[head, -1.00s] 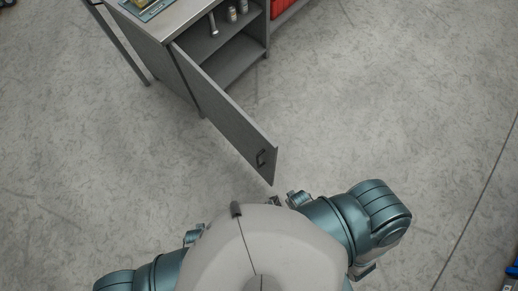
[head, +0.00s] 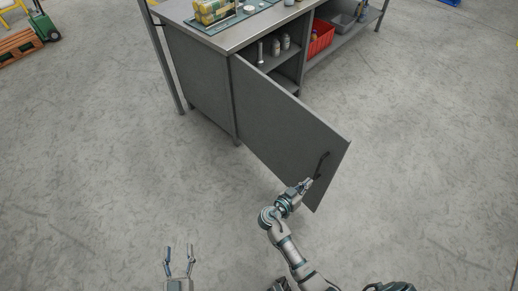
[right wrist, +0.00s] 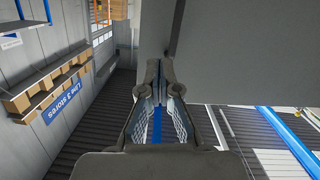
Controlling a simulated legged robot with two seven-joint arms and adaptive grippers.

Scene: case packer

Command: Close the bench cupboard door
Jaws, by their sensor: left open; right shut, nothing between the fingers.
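The bench cupboard door (head: 285,120) is a grey panel standing wide open, hinged at the cupboard's near corner and swung out toward me. Its dark bar handle (head: 322,164) is near the free edge. My right gripper (head: 306,184) is shut and empty, close beside the door face just below the handle; I cannot tell whether it touches. In the right wrist view the shut fingers (right wrist: 158,85) are beside a large grey surface, likely the door. My left gripper (head: 179,250) is open and empty, low over the floor, left of the door and apart from it.
The bench top (head: 222,38) carries a tray with yellow items. The open cupboard shows bottles (head: 285,42) on a shelf. A red bin (head: 320,38) sits on the shelf to the right. A green hand truck (head: 42,25) stands far left. Floor around the door is clear.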

